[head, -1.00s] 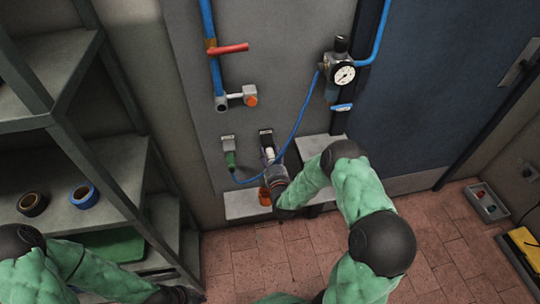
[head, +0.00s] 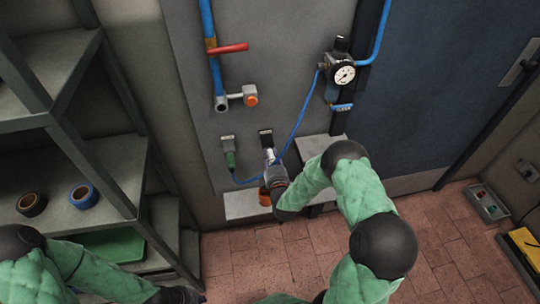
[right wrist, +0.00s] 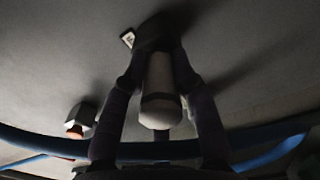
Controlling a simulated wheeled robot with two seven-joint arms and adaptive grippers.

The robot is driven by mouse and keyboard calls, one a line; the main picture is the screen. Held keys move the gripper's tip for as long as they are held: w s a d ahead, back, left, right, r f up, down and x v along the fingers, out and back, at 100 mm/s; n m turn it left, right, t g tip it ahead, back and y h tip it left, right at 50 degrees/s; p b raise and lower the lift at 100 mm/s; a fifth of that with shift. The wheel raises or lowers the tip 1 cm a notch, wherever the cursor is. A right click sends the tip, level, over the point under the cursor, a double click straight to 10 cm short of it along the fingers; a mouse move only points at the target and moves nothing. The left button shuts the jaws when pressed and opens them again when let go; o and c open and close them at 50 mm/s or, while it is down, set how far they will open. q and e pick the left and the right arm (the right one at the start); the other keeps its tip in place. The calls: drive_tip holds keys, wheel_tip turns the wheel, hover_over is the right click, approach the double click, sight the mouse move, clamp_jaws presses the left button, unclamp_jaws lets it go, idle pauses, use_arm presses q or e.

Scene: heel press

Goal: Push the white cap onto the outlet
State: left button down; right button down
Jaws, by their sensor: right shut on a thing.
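The white cap (right wrist: 160,78) is a pale cylinder with a dark band, seen in the right wrist view between the two fingers of my right gripper (right wrist: 160,80). In the head view my right gripper (head: 270,158) is at the wall, shut on the cap and mostly hiding it. A dark fitting (head: 266,136) on the wall, which looks like the outlet, is just above the fingers. The right wrist view shows its dark block (right wrist: 155,32) at the cap's far end; I cannot tell whether they touch. My left gripper (head: 175,295) is at the bottom edge, partly cut off, its fingers unclear.
A second wall fitting with a green plug (head: 230,158) is to the left, and a blue hose (head: 291,138) runs close by to the gauge (head: 344,75). A pipe with a red lever (head: 229,49) is above. A shelf (head: 90,221) holding tape rolls stands left.

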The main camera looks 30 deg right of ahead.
sight(273, 163)
drive_tip(key=shift+p+v, duration=0.3)
drive_tip(key=shift+v, duration=2.5)
drive_tip(key=shift+s+r, duration=0.1)
drive_tip(key=shift+v, duration=1.7)
drive_tip(key=w+a+r+p, duration=0.2)
drive_tip(key=a+r+p, duration=0.5)
drive_tip(key=r, duration=0.5)
drive_tip(key=w+a+r+p, duration=0.2)
drive_tip(key=a+r+p, duration=0.5)
drive_tip(key=r+p, duration=0.4)
drive_tip(key=shift+a+r, duration=0.2)
drive_tip(key=shift+r, duration=0.35)
drive_tip(key=shift+w, duration=0.25)
